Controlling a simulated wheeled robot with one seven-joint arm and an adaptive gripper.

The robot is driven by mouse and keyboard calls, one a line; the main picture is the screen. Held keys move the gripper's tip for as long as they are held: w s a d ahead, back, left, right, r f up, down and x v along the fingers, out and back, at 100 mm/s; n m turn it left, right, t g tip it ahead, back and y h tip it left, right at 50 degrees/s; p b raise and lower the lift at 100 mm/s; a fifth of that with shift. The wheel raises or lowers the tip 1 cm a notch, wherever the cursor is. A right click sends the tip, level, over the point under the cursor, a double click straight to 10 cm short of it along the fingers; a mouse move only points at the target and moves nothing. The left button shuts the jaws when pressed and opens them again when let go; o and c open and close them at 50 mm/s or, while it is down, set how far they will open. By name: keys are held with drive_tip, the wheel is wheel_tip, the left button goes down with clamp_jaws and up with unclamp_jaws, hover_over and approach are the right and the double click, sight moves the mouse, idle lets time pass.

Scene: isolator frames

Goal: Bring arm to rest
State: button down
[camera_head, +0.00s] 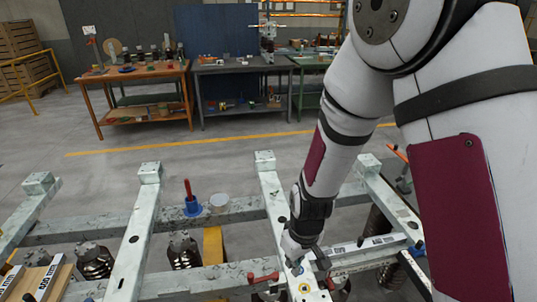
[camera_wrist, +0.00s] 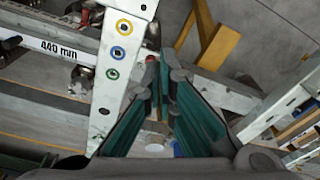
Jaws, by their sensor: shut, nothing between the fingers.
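My gripper (camera_head: 300,268) hangs low over the pale metal frame (camera_head: 140,235) at the end of my arm, which comes down from the upper right. In the wrist view, the two teal-lined fingers of my gripper (camera_wrist: 165,78) come together toward their tips, and I see nothing held between them. Beside them is a pale beam (camera_wrist: 113,85) with yellow, blue and green ringed holes. In the head view the fingertips are small and close to a beam; I cannot tell whether they touch it.
Dark isolators (camera_head: 184,250), a yellow block (camera_head: 213,246) and a red clamp (camera_head: 263,278) are near the frame. Workbenches (camera_head: 140,72) stand behind open floor.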

drive_tip(key=s+d+r+m+t+b, duration=0.15)
drive_tip(key=d+r, duration=0.25)
drive_tip(key=r, duration=0.8)
drive_tip(key=s+d+r+m+t+b, duration=0.1)
drive_tip(key=s+d+r+m+t, duration=0.3)
drive_tip(key=r, duration=0.7)
drive_tip(key=s+d+r+m+b, duration=0.1)
drive_tip(key=s+d+r, duration=0.3)
drive_tip(key=s+r, duration=0.1)
drive_tip(key=shift+s+d+g+h, duration=0.3)
drive_tip(key=shift+s+g, duration=0.15)
drive_tip(key=shift+s, duration=0.2)
